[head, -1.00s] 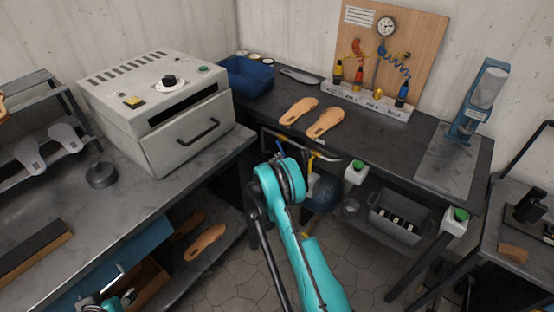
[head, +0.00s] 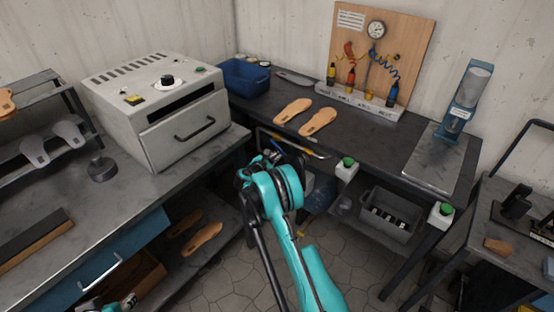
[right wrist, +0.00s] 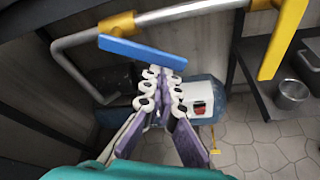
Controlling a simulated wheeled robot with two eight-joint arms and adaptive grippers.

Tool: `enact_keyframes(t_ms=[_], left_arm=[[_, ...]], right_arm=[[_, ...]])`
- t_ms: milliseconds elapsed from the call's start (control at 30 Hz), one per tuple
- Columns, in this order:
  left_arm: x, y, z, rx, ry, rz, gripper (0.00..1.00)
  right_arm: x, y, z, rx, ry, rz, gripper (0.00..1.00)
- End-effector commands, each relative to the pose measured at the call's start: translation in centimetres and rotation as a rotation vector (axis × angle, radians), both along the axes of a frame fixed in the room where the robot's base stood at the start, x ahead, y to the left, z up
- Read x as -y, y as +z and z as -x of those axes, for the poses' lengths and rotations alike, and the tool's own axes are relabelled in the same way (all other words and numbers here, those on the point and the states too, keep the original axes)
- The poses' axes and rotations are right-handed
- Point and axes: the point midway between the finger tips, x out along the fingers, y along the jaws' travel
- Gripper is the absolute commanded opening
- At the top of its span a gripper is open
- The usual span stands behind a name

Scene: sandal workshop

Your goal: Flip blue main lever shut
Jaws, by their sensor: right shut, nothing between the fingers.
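The blue lever (right wrist: 142,53) shows as a flat bar in the right wrist view, just below a yellow fitting on a grey pipe (right wrist: 190,11). It lies slantwise to the pipe. In the head view the blue lever (head: 277,146) is a small bit under the bench edge, beside my arm. My right gripper (right wrist: 164,76) is shut and empty, its fingertips close to the lever's underside in the picture; contact cannot be told. In the head view my arm mostly hides it. My left gripper (head: 128,301) shows only partly at the bottom left.
A yellow lever (right wrist: 284,38) hangs from the same pipe at right. A blue tank (right wrist: 205,92) stands below, with a metal bucket (right wrist: 292,94) nearby. The bench (head: 360,138) above holds two tan soles (head: 318,121). A grey crate (head: 391,214) sits on the lower shelf.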

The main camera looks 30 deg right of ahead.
Motion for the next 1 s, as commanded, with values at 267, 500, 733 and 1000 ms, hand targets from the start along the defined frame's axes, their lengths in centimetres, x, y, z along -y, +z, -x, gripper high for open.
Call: enact_keyframes(t_ms=[267, 500, 733, 1000], left_arm=[[0.0, 0.1, 0.0, 0.000, 0.000, 0.000, 0.40], [0.0, 0.3, 0.0, 0.000, 0.000, 0.000, 0.40], [0.0, 0.3, 0.0, 0.000, 0.000, 0.000, 0.40], [0.0, 0.4, 0.0, 0.000, 0.000, 0.000, 0.40]], right_arm=[[0.5, 1.2, 1.0, -0.134, -0.003, 0.055, 0.00], [0.7, 2.2, 1.5, -0.307, -0.001, 0.127, 0.00], [0.8, 2.9, 1.8, -0.358, -0.001, 0.149, 0.00], [0.8, 3.2, 1.8, -0.356, -0.001, 0.148, 0.00]])
